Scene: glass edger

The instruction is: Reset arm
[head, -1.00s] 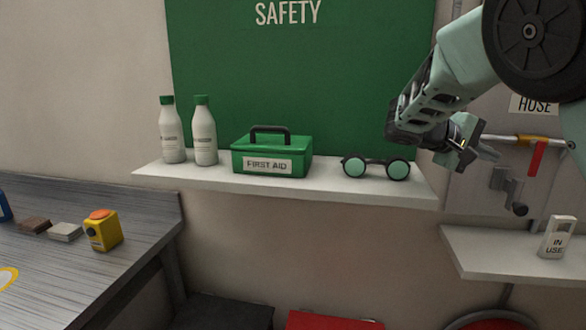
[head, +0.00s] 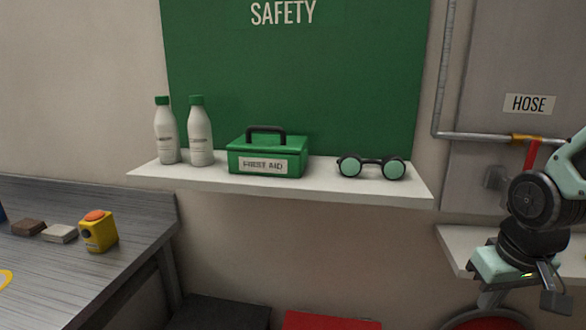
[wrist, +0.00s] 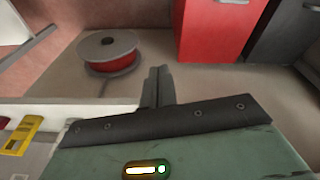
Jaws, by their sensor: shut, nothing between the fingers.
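My gripper (head: 555,298) is at the lower right of the head view, in front of the right-hand shelf and pointing down. In the wrist view my gripper (wrist: 158,85) shows its two fingers together, with nothing between them. My arm is folded in at the right edge of the head view. The fingers touch nothing that I can see.
A white shelf (head: 285,190) holds two bottles, a green first aid box (head: 266,155) and goggles (head: 371,167). A grey bench (head: 60,270) with a yellow button box (head: 99,233) stands at left. A reel (wrist: 108,52) and red cabinet (wrist: 210,30) are below.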

